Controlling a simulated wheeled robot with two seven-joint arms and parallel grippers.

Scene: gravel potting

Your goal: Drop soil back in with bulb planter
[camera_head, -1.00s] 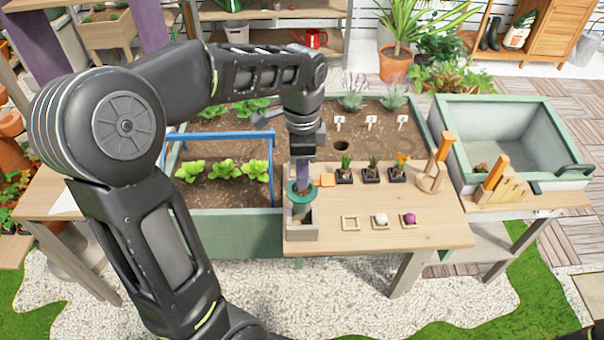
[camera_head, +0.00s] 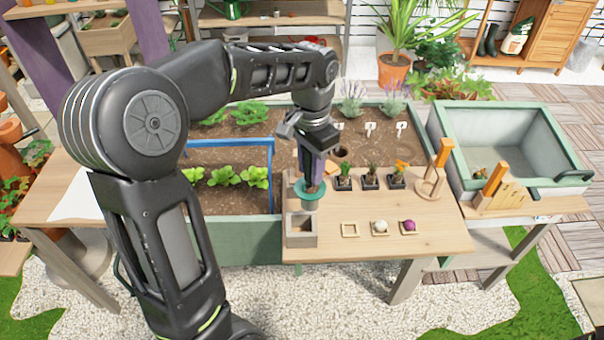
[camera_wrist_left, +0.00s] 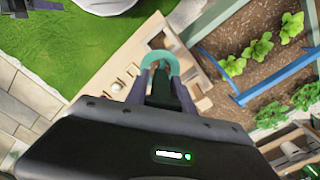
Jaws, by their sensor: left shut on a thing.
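My left gripper (camera_head: 314,168) is shut on the bulb planter (camera_head: 310,192), which has a green collar and a tube below it. The planter is held over the left end of the wooden table, just above and behind a small square box (camera_head: 302,242). In the left wrist view the collar (camera_wrist_left: 160,57) shows beyond the fingers. Whether soil is in the tube cannot be seen. A dark round hole (camera_head: 341,152) shows in the soil bed (camera_head: 262,118), right of the gripper and partly hidden. My right gripper is not in view.
Potted seedlings (camera_head: 371,180) stand along the table's back edge. An empty square tray (camera_head: 350,230), a white bulb (camera_head: 380,226) and a purple bulb (camera_head: 408,226) lie in front. An orange-handled tool (camera_head: 441,155) stands at right.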

